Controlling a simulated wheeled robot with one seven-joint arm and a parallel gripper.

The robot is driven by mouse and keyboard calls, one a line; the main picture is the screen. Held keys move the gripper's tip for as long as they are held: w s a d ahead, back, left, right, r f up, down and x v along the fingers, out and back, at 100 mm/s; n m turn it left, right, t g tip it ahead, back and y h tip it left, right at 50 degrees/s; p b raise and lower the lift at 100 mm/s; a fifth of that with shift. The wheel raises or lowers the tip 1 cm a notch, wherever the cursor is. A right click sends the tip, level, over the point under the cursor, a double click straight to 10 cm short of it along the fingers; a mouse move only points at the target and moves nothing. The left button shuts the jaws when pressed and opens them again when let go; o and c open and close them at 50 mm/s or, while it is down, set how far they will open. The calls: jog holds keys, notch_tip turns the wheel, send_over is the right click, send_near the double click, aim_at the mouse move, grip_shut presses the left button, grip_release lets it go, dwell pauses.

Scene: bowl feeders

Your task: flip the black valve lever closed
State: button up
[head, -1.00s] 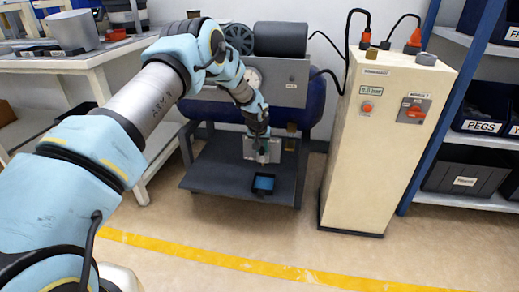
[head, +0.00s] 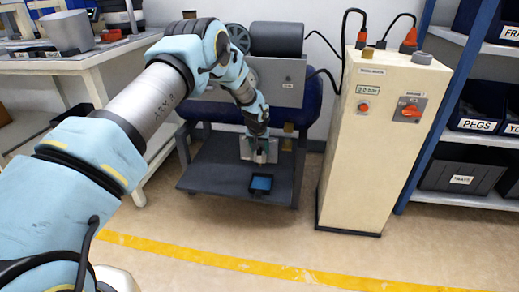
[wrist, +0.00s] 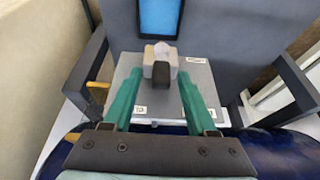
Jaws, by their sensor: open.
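The black valve lever (wrist: 162,75) shows in the wrist view as a short dark block on a pale valve body (wrist: 161,54) with a brass-coloured part at its left. The valve is mounted on a grey plate (wrist: 163,103). My gripper (wrist: 159,78) is open, its two green fingers on either side of the lever with visible gaps; no contact shows. In the head view my gripper (head: 260,153) is low in front of the plate, above the dark lower shelf. The lever is too small and covered to make out there.
A tray with a blue inside (head: 261,183) sits on the dark shelf (head: 215,175) below the valve; it also shows in the wrist view (wrist: 160,18). A blue tank (head: 308,105) is behind. A cream cabinet (head: 370,140) with red switches stands to the right.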

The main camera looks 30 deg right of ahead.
jog(key=p+v, duration=0.1)
jog(key=v, duration=0.9)
jog(key=shift+a+r, duration=0.15)
jog(key=shift+r, duration=0.2)
jog(key=shift+s, duration=0.1)
jog(key=w+a+r+n+y, duration=0.15)
jog(key=a+r, duration=0.35)
jog(key=a, duration=0.8)
jog(key=w+a+r+n, duration=0.15)
jog(key=a+r, duration=0.35)
jog(key=a, duration=0.7)
jog(key=s+a+r+n+g+y, duration=0.1)
jog(key=s+a+r+n, duration=0.15)
jog(key=s+a, duration=0.8)
jog(key=s+a+r+n+g, duration=0.1)
jog(key=s+a+r+n, duration=0.15)
jog(key=s+a, duration=0.8)
jog(key=w+a+r+p, duration=0.1)
jog(key=a+r+p, duration=0.1)
jog(key=r+p, duration=1)
jog(key=w+a+r+p, duration=0.1)
jog(key=a+r+p, duration=0.1)
jog(key=r+p, duration=1)
jog(key=shift+w+a+r, duration=0.2)
jog(key=shift+w, duration=0.2)
